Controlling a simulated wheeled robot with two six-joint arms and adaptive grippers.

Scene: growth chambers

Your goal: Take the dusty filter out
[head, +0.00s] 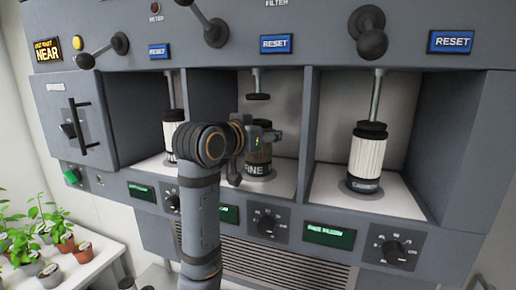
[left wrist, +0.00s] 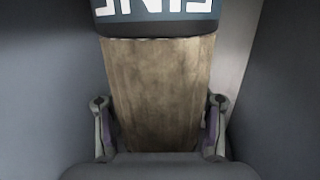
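The dusty filter (head: 258,155) is a brown, stained cylinder with a dark lower band lettered in white. It stands upright in the middle bay of the grey machine, partly hidden by my left gripper. In the left wrist view the brown filter (left wrist: 160,90) fills the middle, its lettered band at the top, upside down. My left gripper (head: 262,140) reaches into that bay. Its fingers (left wrist: 160,128) are spread, one on each side of the filter, close to its sides; contact is not clear. The middle press rod (head: 258,85) ends above the filter. My right gripper is not in view.
Cleaner white filters stand in the right bay (head: 367,158) and left bay (head: 172,138), under lowered rods. Grey walls divide the bays. Ball-ended levers (head: 371,44) and blue RESET buttons (head: 275,44) sit above, dials (head: 267,223) below. Potted plants (head: 60,240) stand at lower left.

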